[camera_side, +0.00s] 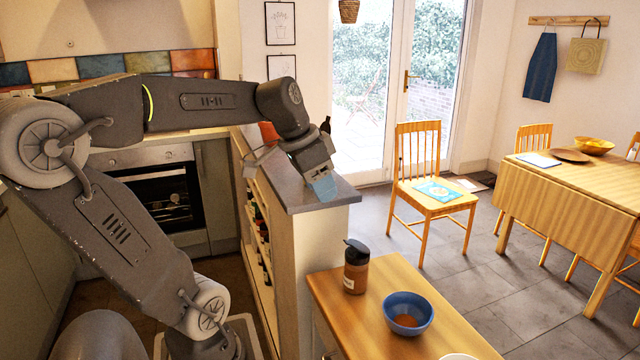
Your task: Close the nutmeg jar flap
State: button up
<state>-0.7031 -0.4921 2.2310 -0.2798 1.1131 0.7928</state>
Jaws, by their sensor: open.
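The nutmeg jar (355,272) is a brown jar with a pale label and a black top. It stands upright on the wooden worktop in the foreground. Its black flap (355,246) appears raised at a tilt on the top, though it is small in the picture. My gripper (322,184) is up and to the left of the jar, apart from it, over the end of the grey counter. It points downward with light-blue tips, and it is open and empty. The gap between its fingers is hard to make out from this side.
A blue bowl (408,314) with brown contents sits right of the jar on the wooden worktop (395,278). A white rim shows at the bottom edge. The grey counter end (338,196) lies below my gripper. Air above the jar is clear.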

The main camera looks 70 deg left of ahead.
jog(key=r+g, duration=0.1)
jog(key=g, duration=0.3)
send_over(347, 242)
notch_tip(347, 242, down, 14)
jog(key=shift+r, duration=0.25)
jog(key=shift+c, duration=0.3)
grip_shut()
dwell(0.3)
